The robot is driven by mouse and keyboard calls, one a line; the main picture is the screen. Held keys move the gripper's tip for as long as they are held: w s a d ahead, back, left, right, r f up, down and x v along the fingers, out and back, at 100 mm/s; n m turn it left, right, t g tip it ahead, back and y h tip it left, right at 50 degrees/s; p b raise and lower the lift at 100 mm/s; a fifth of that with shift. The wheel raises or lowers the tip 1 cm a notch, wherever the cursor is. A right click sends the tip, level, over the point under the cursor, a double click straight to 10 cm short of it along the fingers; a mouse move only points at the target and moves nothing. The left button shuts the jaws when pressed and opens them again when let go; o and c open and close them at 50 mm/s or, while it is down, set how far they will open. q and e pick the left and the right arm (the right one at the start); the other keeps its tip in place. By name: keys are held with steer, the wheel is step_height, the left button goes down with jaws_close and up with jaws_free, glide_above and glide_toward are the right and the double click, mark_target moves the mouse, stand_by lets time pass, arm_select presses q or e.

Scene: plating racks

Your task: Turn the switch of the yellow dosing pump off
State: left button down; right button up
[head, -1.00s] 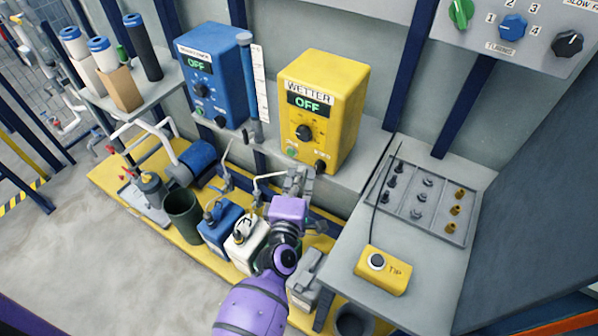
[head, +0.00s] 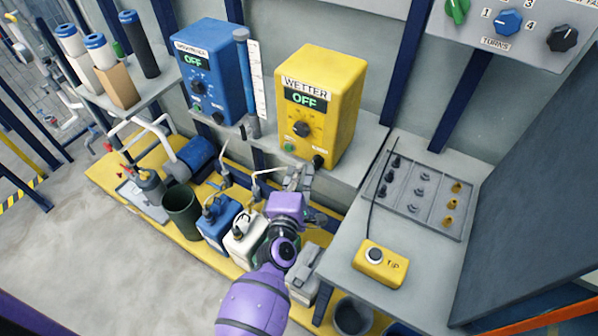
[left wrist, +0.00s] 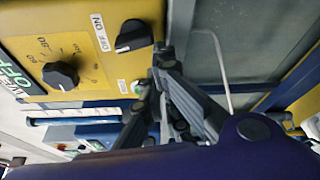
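The yellow dosing pump (head: 338,115), labelled WETTER, stands on a grey shelf, and its green display reads OFF. Its switch, a black knob (head: 318,161), is at the lower right of its front face. In the left wrist view the switch (left wrist: 133,37) sits beside an OFF/ON label, close to my fingertips and apparently not between them. My left gripper (head: 298,178) is just below and left of the switch in the head view. Its fingers (left wrist: 151,72) look apart and empty in the left wrist view. My right gripper is out of view.
Canisters (head: 218,222) stand below my arm. A grey bench at right bears a parts tray (head: 402,205) and a yellow TIP box (head: 381,263).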

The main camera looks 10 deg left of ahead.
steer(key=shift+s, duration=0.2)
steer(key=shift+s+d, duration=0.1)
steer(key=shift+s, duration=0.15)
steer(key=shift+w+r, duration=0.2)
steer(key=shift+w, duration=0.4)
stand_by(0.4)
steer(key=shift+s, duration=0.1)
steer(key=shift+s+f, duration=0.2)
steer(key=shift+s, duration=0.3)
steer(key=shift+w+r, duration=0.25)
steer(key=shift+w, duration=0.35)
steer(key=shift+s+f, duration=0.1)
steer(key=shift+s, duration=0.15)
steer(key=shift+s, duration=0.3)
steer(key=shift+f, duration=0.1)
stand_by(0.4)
